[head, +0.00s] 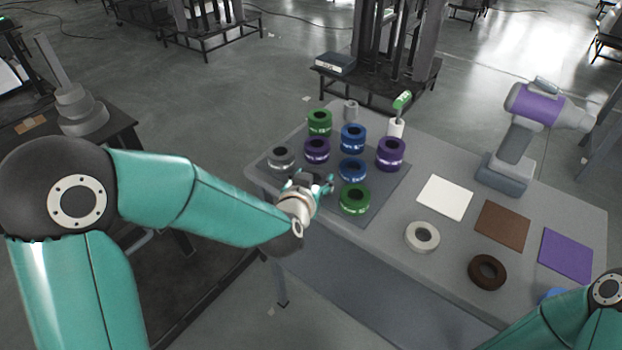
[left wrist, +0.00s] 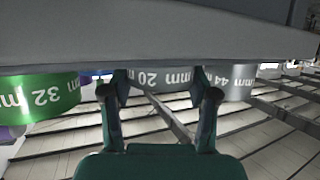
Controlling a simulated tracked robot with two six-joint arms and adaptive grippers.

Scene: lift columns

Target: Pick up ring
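Several coloured rings stand on a dark grey mat (head: 385,205) on the table: green (head: 320,122) and (head: 355,199), purple (head: 317,150) and (head: 390,153), blue (head: 352,138) and (head: 353,170), and grey (head: 281,157). My left gripper (head: 310,183) is low at the mat's near left edge. In the left wrist view, upside down, its fingers (left wrist: 160,92) are apart with a grey ring marked 20 mm (left wrist: 155,78) between or just beyond the tips; contact is unclear. A green 32 mm ring (left wrist: 45,97) and a grey 44 mm ring (left wrist: 230,80) flank it. My right gripper is out of view.
A white ring (head: 421,236) and a brown ring (head: 487,271) lie near white (head: 445,197), brown (head: 502,225) and purple (head: 566,255) squares. A purple and grey tool (head: 530,125) stands at the table's back right. A white and green item (head: 398,115) stands behind the mat.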

